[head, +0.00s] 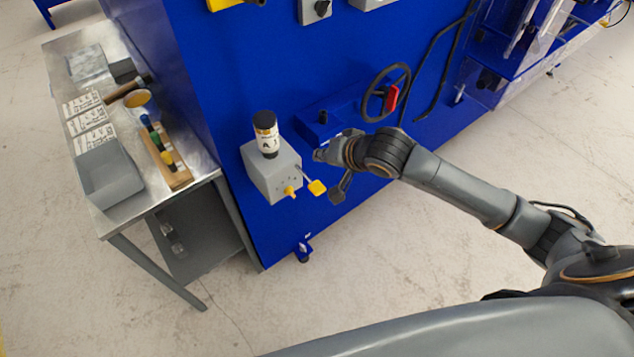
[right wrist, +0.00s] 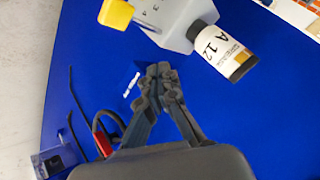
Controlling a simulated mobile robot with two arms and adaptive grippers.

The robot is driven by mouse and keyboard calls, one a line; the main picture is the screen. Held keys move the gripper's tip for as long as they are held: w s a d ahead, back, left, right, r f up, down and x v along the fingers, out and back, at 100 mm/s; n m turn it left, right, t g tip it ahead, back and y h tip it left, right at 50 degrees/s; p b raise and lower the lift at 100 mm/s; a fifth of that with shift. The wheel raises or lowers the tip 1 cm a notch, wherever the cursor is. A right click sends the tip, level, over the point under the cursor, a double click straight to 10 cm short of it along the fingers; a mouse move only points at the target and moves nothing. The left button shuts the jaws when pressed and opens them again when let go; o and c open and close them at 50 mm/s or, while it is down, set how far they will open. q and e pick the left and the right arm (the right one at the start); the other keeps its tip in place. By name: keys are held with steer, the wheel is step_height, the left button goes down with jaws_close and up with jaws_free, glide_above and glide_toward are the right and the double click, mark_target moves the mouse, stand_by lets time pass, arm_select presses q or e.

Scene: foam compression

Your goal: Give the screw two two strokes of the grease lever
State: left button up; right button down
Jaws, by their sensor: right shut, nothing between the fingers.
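The grey grease unit (head: 268,176) is mounted on the blue machine side, with a black-capped, labelled bottle (head: 266,140) upright on top. A small yellow knob (head: 290,191) sits on its front. The grease lever, a thin rod with a yellow end (head: 316,187), sticks out at the right. My right gripper (head: 337,193) is shut and empty, just right of the lever end. In the right wrist view, its closed fingers (right wrist: 158,75) are apart from the yellow lever end (right wrist: 117,13) and the bottle (right wrist: 221,52). Small digits show on the unit (right wrist: 178,22). My left gripper is out of view.
A black handwheel with a red handle (head: 392,97) is on the blue machine above my right wrist. A metal bench (head: 205,165) at left holds a grey tray (head: 110,180), cards and a wooden rack (head: 168,165) of coloured pieces. Pale floor in front is clear.

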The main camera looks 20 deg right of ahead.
step_height(320, 180, up, 4)
glide_above(320, 189)
steer(key=shift+r, duration=0.2)
step_height(320, 189, down, 8)
steer(key=b, duration=0.8)
steer(key=shift+f+b, duration=0.35)
steer(key=shift+f, duration=0.05)
steer(key=shift+f, duration=0.15)
stand_by(0.9)
steer(key=shift+f, duration=0.3)
